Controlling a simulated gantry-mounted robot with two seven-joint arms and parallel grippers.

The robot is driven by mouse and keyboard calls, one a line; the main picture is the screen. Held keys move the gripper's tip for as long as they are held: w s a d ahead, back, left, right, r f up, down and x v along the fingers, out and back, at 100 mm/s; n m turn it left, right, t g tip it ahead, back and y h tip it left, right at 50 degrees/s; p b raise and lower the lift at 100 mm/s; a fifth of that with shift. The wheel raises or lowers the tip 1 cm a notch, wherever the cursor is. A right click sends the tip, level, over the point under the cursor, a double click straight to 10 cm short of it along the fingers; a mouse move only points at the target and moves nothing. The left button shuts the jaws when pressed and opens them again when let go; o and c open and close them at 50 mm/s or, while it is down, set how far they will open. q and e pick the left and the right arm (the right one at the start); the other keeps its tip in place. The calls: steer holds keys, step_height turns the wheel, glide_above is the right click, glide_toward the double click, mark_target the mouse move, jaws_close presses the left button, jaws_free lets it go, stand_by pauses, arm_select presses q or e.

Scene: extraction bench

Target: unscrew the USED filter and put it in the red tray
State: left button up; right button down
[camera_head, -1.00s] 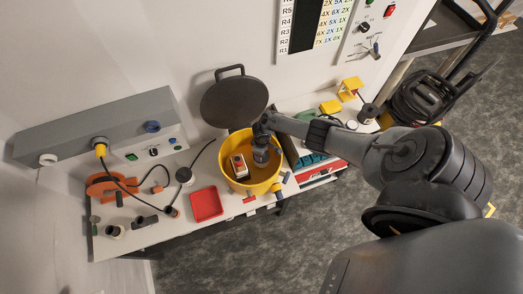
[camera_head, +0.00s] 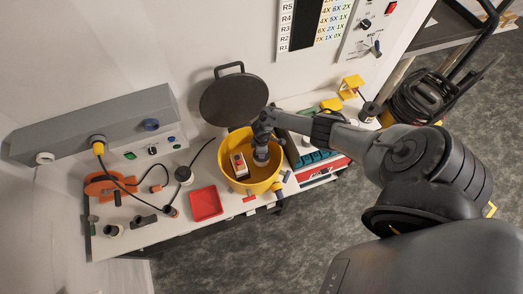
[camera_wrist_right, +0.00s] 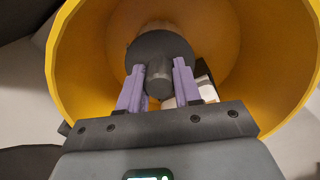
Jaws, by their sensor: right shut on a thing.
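The yellow bucket (camera_head: 233,179) stands on the bench with its dark round lid (camera_head: 234,101) tipped up behind it. My right gripper (camera_head: 262,146) reaches down into it. In the right wrist view, its purple fingers (camera_wrist_right: 159,84) are shut on the knob of a dark round filter (camera_wrist_right: 150,46) inside the bucket. The filter's lower part and any USED label are hidden. Beside it in the bucket is a red and white box-shaped thing (camera_head: 239,165). The red tray (camera_head: 206,203) lies left of the bucket and looks empty. My left gripper is out of view.
A grey box with a cable plug (camera_head: 98,142) runs along the wall at the left. A red and teal case (camera_head: 318,168) sits close right of the bucket.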

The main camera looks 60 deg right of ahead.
steer(key=n+b, duration=0.1)
steer(key=n, duration=0.2)
steer(key=n+b, duration=0.1)
steer(key=n, duration=0.2)
steer(key=n+b, duration=0.2)
steer(key=n, duration=0.2)
steer(key=shift+d+f, duration=0.1)
steer(key=shift+f, duration=0.15)
steer(key=n+b, duration=0.5)
steer(key=n, duration=0.5)
steer(key=shift+n+b, duration=0.3)
steer(key=shift+r+n+b, duration=0.3)
steer(key=shift+n, duration=0.7)
steer(key=c, duration=0.8)
jaws_free()
steer(key=shift+o, duration=0.2)
